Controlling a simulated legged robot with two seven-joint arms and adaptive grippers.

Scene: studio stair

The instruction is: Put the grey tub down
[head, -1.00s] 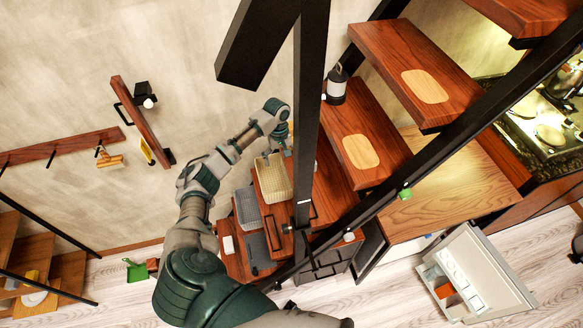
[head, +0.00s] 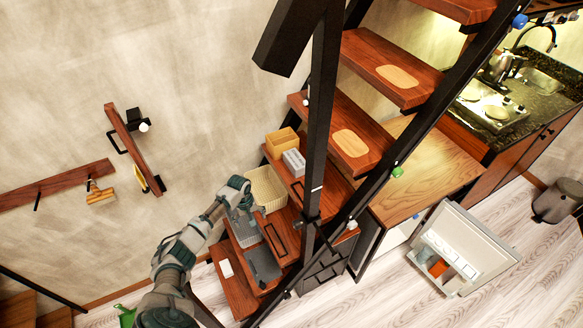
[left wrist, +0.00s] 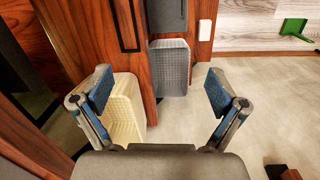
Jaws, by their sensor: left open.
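The grey tub (head: 243,228) stands on a lower wooden stair tread in the head view, beside the cream tub (head: 267,188). My left gripper (head: 243,200) is above and close to the tubs, partly hiding the grey one; its fingertips are hard to make out there. In the left wrist view my left gripper (left wrist: 161,90) is open with nothing between its fingers. The grey tub (left wrist: 170,68) lies beyond the fingers, apart from them. The cream tub (left wrist: 126,108) is by the left finger, partly hidden behind it. My right gripper is not in view.
A yellow box (head: 282,142) and a light grey block (head: 294,162) stand on the tread above. A dark flat item (head: 263,265) and a small white item (head: 226,268) lie lower down. The black stair post (head: 322,120) and sloping rail run close on the right.

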